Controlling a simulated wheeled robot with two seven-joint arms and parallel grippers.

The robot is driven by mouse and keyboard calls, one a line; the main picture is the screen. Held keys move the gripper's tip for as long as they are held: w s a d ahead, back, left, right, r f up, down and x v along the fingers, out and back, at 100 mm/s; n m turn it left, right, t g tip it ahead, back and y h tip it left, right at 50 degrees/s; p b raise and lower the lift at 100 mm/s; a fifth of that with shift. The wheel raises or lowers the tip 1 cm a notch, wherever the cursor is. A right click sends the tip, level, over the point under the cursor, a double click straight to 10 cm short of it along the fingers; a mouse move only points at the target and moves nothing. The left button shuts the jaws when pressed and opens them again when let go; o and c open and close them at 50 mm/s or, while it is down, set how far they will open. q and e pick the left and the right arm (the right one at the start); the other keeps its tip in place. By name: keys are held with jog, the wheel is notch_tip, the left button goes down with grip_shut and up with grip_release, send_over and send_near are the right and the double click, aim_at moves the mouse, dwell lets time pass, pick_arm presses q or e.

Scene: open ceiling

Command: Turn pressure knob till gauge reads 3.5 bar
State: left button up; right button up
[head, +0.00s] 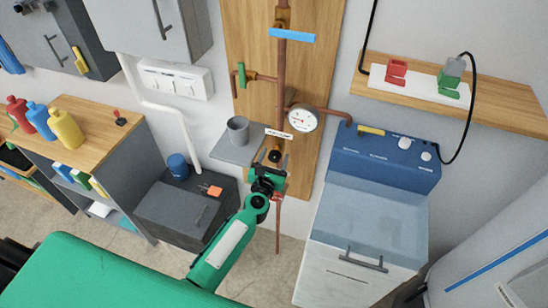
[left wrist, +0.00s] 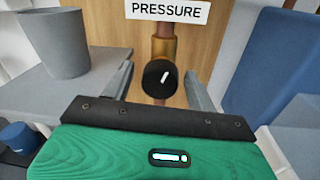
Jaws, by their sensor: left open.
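The black pressure knob (left wrist: 159,78) with a white pointer mark sits on a brass fitting on the copper pipe, under a PRESSURE label (left wrist: 167,10). The pointer tilts slightly right of upright. In the head view the knob (head: 274,156) is just beyond my left gripper (head: 270,169). The round white gauge (head: 302,118) is right of the pipe; its reading is too small to tell. In the left wrist view my left gripper (left wrist: 160,90) is open, one finger on each side of the knob, with gaps on both sides. My right gripper is not in view.
A grey cup (head: 238,130) stands on a grey shelf (head: 226,150) left of the pipe. A blue-topped machine (head: 385,158) stands to the right. A green-handled valve (head: 241,75) is higher on the wooden board. A dark cabinet (head: 170,212) stands lower left.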

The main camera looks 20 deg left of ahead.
pick_arm(q)
jog(key=c, duration=1)
